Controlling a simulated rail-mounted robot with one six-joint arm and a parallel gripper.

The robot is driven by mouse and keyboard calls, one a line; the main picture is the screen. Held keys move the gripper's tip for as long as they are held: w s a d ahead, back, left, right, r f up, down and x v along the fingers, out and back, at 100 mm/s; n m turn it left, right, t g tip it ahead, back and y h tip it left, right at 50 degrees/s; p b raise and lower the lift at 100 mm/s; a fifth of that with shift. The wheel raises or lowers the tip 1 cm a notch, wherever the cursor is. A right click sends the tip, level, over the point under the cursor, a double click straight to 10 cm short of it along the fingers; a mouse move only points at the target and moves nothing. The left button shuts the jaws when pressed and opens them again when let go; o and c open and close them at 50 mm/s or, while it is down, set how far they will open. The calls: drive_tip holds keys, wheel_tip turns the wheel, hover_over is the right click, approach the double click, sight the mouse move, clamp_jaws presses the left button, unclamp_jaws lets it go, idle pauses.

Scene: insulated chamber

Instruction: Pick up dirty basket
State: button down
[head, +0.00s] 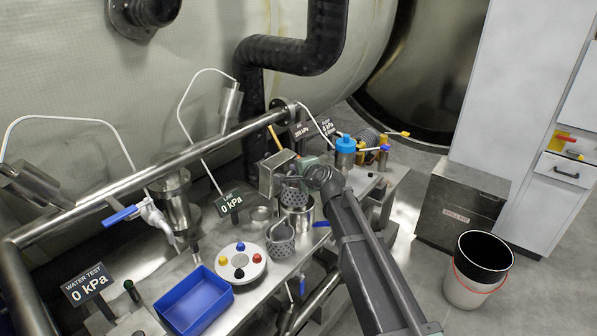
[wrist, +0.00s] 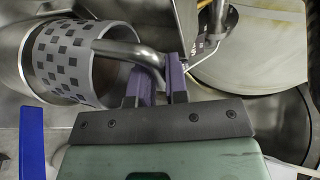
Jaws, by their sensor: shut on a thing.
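In the wrist view, my gripper (wrist: 160,84) is shut on the bent metal handle (wrist: 128,50) of a grey perforated basket (wrist: 75,62). The basket lies at the left of this view, partly inside a round steel vessel (wrist: 15,50). In the head view, this basket (head: 293,192) shows at the mouth of the steel vessel (head: 299,216), just left of my arm's end. My fingers are hidden there. A second grey perforated basket (head: 281,243) stands on the bench in front, apart from my gripper. I cannot tell dirt on either basket.
A blue tray (head: 222,296) and a white disc with coloured knobs (head: 241,266) are on the bench to the left. A blue-capped bottle (head: 346,148) stands behind my arm. A metal rail (head: 190,147) crosses behind. A bin (head: 470,292) stands on the floor at right.

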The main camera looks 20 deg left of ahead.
wheel_tip(320, 180, up, 18)
drive_tip(key=p, duration=1.6)
drive_tip(key=shift+w, duration=0.1)
